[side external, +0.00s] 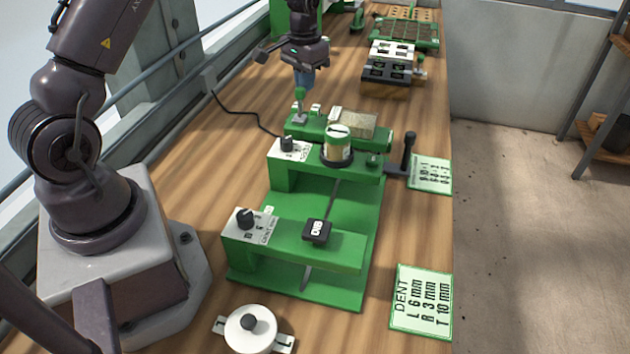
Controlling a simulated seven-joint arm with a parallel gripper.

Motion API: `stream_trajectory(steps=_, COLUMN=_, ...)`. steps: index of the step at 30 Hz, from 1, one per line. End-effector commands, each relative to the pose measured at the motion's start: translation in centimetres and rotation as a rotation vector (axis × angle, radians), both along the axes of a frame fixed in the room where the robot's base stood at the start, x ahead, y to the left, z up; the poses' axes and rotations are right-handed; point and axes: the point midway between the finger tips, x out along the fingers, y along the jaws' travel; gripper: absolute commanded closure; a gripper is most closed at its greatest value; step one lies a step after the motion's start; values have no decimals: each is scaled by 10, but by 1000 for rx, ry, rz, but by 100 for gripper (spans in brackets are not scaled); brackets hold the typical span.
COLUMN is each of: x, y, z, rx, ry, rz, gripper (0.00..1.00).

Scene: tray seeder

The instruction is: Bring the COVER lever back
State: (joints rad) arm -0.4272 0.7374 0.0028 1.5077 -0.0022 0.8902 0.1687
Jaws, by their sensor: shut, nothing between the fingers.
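My gripper (303,86) points down at the far end of the green seeder (330,215). Its fingers are shut with nothing between them. Just below the fingertips is a small lever with a green knob (300,95) on a grey foot, at the left end of the rear green block (305,126). I cannot tell whether the fingertips touch the knob. A black upright handle (408,150) stands on an arm at the right side of the seeder. No word COVER is readable, so I cannot tell for sure which lever bears that name.
A DENT card (422,302) lies at right. A cable (237,108) runs left.

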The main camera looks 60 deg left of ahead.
Motion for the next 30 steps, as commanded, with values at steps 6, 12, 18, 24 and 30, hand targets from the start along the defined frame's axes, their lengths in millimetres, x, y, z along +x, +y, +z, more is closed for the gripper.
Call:
stream_trajectory(steps=6, x=-9, y=-8, z=-5, rx=-7, ry=13, rz=-1, gripper=100)
stream_trajectory(steps=12, x=-13, y=-12, z=-6, rx=-9, ry=16, rz=-1, gripper=100)
stream_trajectory(steps=18, x=-13, y=-12, z=-6, rx=-9, ry=16, rz=-1, gripper=100)
stream_trajectory(steps=24, x=-15, y=-14, z=-6, rx=-9, ry=16, rz=-2, gripper=100)
stream_trajectory(steps=30, x=-20, y=-20, z=-6, rx=-9, ry=16, rz=-2, gripper=100)
